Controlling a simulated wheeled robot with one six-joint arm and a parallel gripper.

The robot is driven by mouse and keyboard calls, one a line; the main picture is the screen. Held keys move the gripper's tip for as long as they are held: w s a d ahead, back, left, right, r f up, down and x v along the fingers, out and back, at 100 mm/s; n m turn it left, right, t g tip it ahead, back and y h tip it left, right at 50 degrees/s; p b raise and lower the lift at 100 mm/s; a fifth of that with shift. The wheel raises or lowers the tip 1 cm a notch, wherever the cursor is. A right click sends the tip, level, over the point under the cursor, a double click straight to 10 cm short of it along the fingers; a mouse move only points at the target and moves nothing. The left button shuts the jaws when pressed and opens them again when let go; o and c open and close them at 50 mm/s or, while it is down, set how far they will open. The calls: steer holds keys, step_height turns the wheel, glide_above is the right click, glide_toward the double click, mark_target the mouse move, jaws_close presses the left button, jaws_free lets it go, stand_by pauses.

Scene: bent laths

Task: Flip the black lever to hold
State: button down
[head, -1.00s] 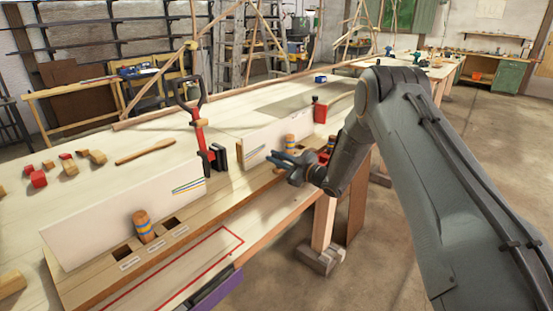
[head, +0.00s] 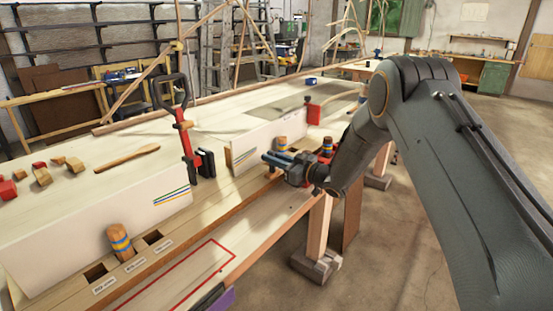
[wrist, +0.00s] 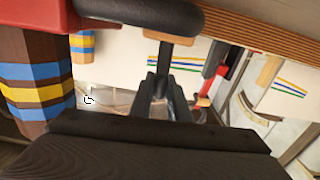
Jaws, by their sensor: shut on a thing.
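In the wrist view, a black rounded bar (wrist: 145,14) with a thin dark stem (wrist: 163,58) shows at the top, beside a red body (wrist: 70,14); it looks like the black lever. The stem runs down between my gripper's fingers (wrist: 162,98), which are closed around its lower end. In the head view, my gripper (head: 278,161) is over the bench's front ledge, near a red part and a striped wooden peg (head: 327,146). The lever is not clear there, and the hold label cannot be read.
Another striped peg (head: 120,241) stands in a slotted ledge with small labels at lower left. White boards (head: 100,228) with coloured stripes stand along the bench. A red clamp (head: 187,150) with a black looped handle rises between them. Loose blocks lie at far left.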

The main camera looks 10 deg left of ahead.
steer(key=c, duration=1.7)
jaws_free()
steer(key=shift+b+v, duration=1.1)
steer(key=shift+v, duration=2.85)
